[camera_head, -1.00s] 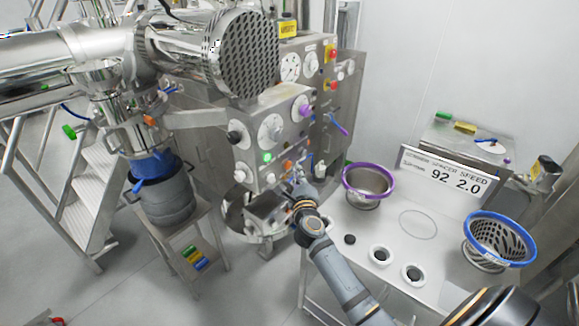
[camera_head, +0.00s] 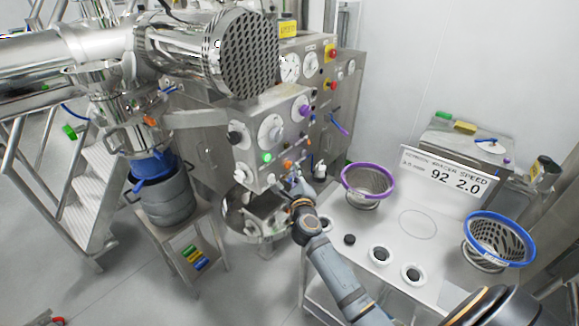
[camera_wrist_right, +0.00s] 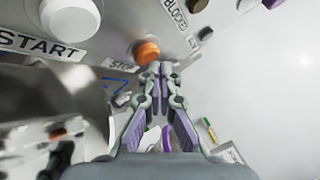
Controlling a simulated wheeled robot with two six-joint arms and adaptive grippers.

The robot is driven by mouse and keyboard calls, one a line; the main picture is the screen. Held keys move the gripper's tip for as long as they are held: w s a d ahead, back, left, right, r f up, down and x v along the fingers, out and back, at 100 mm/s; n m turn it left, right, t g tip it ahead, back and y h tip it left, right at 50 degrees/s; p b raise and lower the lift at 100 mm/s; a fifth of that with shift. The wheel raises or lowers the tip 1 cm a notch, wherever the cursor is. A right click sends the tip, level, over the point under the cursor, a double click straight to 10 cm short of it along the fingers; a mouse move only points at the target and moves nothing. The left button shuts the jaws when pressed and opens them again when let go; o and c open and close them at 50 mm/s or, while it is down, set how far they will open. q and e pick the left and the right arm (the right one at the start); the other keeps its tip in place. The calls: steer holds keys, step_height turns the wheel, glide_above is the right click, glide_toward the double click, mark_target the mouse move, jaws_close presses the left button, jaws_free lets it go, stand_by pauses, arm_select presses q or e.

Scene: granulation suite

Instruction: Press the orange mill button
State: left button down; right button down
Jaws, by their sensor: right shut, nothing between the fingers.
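The orange button (camera_head: 287,165) is on the front of the steel control panel, low and right of the lit green button. In the right wrist view the orange button (camera_wrist_right: 147,52) is a round dome beside a label partly reading "STOP". My right gripper (camera_head: 291,182) is in front of the panel, just below the orange button. In the wrist view its closed, empty fingertips (camera_wrist_right: 163,68) are just below and right of the button, overlapping its lower edge in the picture. I cannot tell whether they touch it. My left gripper is not in view.
A large white-looking button (camera_wrist_right: 70,20) above a "START" label is left of the orange one. Knobs and dials (camera_head: 270,130) crowd the panel. A steel bowl (camera_head: 240,215) lies below. A table with a purple-rimmed basket (camera_head: 390,180) stands right of my arm.

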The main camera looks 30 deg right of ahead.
steer(key=shift+w+a, duration=0.15)
steer(key=shift+w, duration=0.35)
stand_by(0.4)
steer(key=shift+s, duration=0.1)
steer(key=shift+s+d+p, duration=0.3)
steer(key=shift+s+p, duration=0.05)
steer(key=shift+s, duration=0.45)
steer(key=s, duration=0.1)
steer(key=s+d, duration=0.1)
steer(key=s, duration=0.1)
steer(key=s+d+p, duration=0.1)
steer(key=shift+s, duration=0.3)
stand_by(0.8)
